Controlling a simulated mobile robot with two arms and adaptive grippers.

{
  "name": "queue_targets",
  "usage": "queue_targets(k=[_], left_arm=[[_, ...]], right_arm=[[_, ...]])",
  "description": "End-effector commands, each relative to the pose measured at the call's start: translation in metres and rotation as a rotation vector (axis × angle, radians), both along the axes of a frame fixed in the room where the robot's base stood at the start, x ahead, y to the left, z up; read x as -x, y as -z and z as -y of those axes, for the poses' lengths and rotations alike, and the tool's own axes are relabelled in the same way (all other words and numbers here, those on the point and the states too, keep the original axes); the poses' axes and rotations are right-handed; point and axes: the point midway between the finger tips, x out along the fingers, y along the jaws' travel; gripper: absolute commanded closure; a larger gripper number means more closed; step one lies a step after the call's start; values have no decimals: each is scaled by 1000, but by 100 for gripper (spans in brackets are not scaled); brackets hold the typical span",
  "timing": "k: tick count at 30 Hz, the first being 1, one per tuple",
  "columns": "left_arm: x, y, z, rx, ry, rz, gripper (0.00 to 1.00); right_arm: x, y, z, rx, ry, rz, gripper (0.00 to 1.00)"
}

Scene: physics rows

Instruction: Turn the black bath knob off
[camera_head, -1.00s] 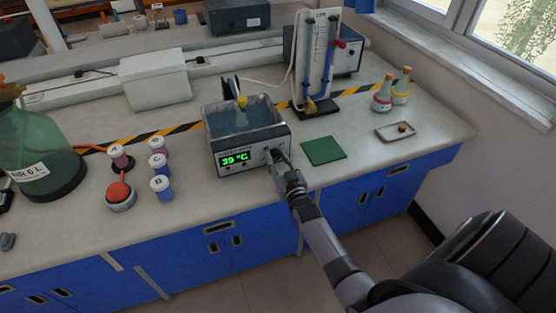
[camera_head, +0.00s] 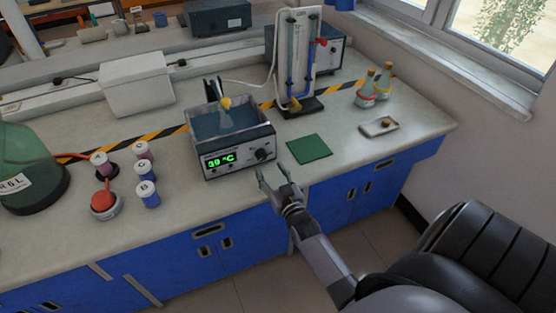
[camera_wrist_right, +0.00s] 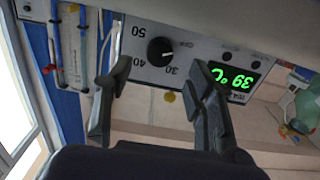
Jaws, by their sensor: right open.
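The black knob (camera_head: 262,154) is on the front panel of the water bath (camera_head: 240,157), right of the lit green display (camera_head: 221,161), which reads 39 °C. In the right wrist view, upside down, the knob (camera_wrist_right: 160,51) shows between my fingers, with a pale mark on it and 30, 40 and 50 printed around it. My right gripper (camera_head: 273,168) is open and empty, in front of the panel and apart from the knob. The fingers also show in the right wrist view (camera_wrist_right: 152,78). My left gripper is not in view.
A green mat (camera_head: 309,149) lies right of the bath. A small tray (camera_head: 379,127) and two flasks (camera_head: 366,92) are farther right. Several small bottles (camera_head: 147,194) and a red-topped item (camera_head: 105,205) stand left. The bench edge runs below my gripper.

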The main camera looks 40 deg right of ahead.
Motion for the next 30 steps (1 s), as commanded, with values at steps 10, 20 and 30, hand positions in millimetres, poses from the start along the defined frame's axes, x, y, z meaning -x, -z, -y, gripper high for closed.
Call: queue_targets(k=[10,20,30], left_arm=[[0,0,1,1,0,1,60],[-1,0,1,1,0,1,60],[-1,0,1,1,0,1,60]], right_arm=[[56,0,-14,0,0,-1,50],[63,0,-15,0,0,0,50],[62,1,-15,0,-1,-2,50]])
